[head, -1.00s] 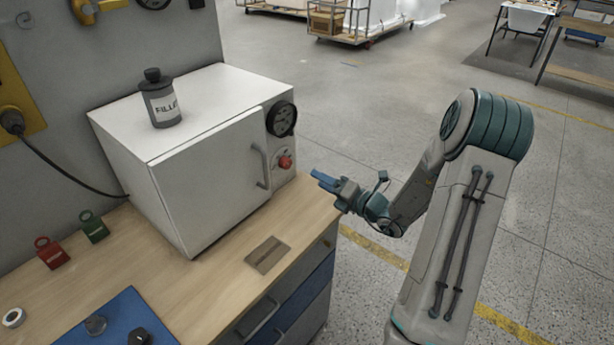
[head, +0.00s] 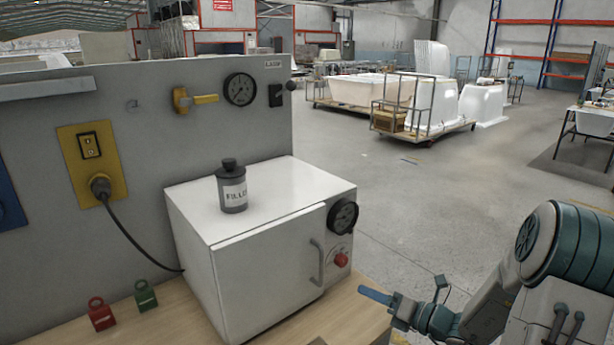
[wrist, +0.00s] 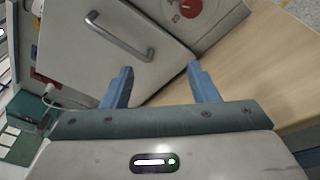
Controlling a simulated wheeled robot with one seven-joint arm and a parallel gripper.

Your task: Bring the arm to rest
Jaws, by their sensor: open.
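My gripper (head: 378,297) is at the lower right in the head view, beside the right front of the white oven-like box on the bench. In the wrist view its two blue fingers (wrist: 160,85) are spread apart with nothing between them. Beyond them show the box's door, its grey handle (wrist: 120,36) and bare wooden bench top. The fingers look apart from the handle. My arm reaches in from the lower right, bent at the elbow.
The white box (head: 262,275) has a shut door, a dial (head: 343,216) and a red knob (head: 341,260). A grey filler bottle (head: 232,188) stands upright on it. Red (head: 101,314) and green (head: 145,296) padlock-like blocks sit at left. Open floor lies right of the bench.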

